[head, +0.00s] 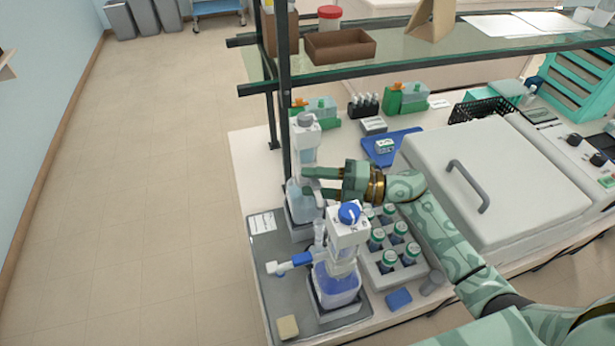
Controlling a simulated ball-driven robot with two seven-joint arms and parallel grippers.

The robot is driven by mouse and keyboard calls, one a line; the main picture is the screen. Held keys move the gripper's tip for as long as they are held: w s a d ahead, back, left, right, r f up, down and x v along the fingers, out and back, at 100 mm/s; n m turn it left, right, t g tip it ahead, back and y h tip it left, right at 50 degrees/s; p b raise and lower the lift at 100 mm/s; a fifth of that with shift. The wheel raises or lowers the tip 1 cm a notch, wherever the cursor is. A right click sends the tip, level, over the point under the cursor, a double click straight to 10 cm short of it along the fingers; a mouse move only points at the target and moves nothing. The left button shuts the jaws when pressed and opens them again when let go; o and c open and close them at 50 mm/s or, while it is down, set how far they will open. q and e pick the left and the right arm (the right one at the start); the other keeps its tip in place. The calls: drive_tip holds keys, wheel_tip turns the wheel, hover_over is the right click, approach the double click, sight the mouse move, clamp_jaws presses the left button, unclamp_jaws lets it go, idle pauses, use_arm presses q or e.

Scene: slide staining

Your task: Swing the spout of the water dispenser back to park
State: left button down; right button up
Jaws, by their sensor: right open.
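Two bottle dispensers stand one behind the other on a grey tray (262,270). The rear dispenser (304,142) has a grey cap and pale, clear blue liquid. The front dispenser (338,285) has a blue cap and deeper blue-violet liquid; its spout (290,262), with a blue sleeve, points left. I cannot read which is labelled water. My right gripper (312,183) is open, with its fingers pointing left at the rear dispenser's body, just behind the front one's cap. I cannot tell whether they touch it. The rear dispenser's spout is not clearly visible. My left gripper is out of view.
A rack of green-capped bottles (388,262) stands right of the front dispenser, under my right arm. A large grey lidded box (500,180) is further right. A dark post (284,90) and glass shelf (410,65) rise behind. A beige block (287,327) lies at the tray's front.

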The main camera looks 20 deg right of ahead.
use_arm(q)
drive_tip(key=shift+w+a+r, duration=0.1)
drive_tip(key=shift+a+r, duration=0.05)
use_arm(e)
drive_tip(key=shift+w+a, duration=0.2)
drive_tip(key=shift+a, duration=0.5)
